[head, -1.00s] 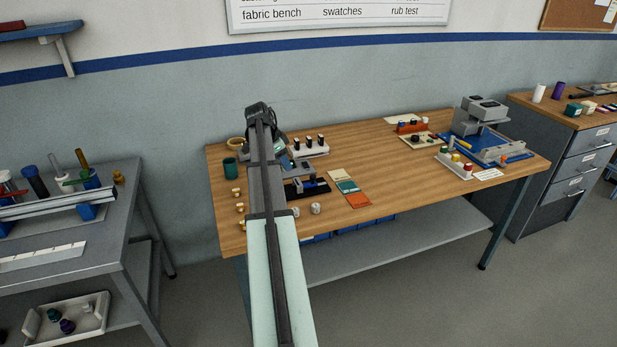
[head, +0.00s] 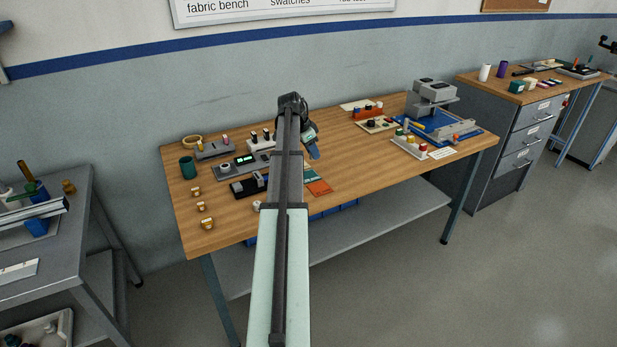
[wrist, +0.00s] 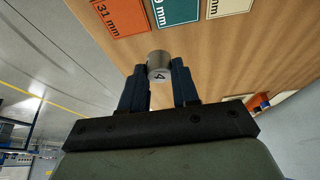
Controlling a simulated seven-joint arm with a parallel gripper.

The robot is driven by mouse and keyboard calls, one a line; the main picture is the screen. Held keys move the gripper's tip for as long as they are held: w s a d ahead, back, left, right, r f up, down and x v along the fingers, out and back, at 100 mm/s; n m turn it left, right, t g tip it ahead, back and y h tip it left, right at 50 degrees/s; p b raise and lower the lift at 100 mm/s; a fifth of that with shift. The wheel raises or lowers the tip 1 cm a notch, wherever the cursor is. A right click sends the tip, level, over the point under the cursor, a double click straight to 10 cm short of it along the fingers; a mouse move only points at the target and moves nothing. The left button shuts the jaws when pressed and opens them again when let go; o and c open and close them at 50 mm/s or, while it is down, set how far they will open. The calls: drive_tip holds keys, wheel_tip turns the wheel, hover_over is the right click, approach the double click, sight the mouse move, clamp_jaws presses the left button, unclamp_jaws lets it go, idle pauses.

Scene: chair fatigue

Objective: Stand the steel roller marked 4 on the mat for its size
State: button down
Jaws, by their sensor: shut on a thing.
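My gripper (wrist: 158,78) is shut on a short steel roller (wrist: 159,64) whose end face shows a 4. In the head view my gripper (head: 314,152) is above the middle of the wooden table, behind the mats; the held roller is not clear there. The wrist view shows an orange mat marked 31 mm (wrist: 120,15), a green mat with its number partly cut off (wrist: 176,10) and a cream mat cut by the frame edge (wrist: 228,6). The roller is apart from the mats. The orange mat (head: 319,187) and green mat (head: 312,175) also show in the head view.
Another steel roller (head: 257,206) stands near the table's front edge, partly behind my arm. Brass pieces (head: 201,207), a green cup (head: 188,168) and grey fixtures (head: 228,165) fill the left side. A blue-based machine (head: 440,122) stands right. Wood right of the mats is clear.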

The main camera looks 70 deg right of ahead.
drive_tip(key=w+d+n+t, duration=0.1)
drive_tip(key=w+d+n, duration=0.1)
drive_tip(key=n, duration=0.1)
drive_tip(key=n+t+h, duration=0.1)
drive_tip(key=n, duration=0.2)
approach(310, 174)
drive_tip(key=shift+x, duration=2.75)
drive_tip(key=shift+s+a+f, duration=0.1)
drive_tip(key=shift+f, duration=0.1)
drive_tip(key=c, duration=0.8)
unclamp_jaws()
drive_tip(key=shift+r, duration=0.1)
drive_tip(key=v, duration=1.2)
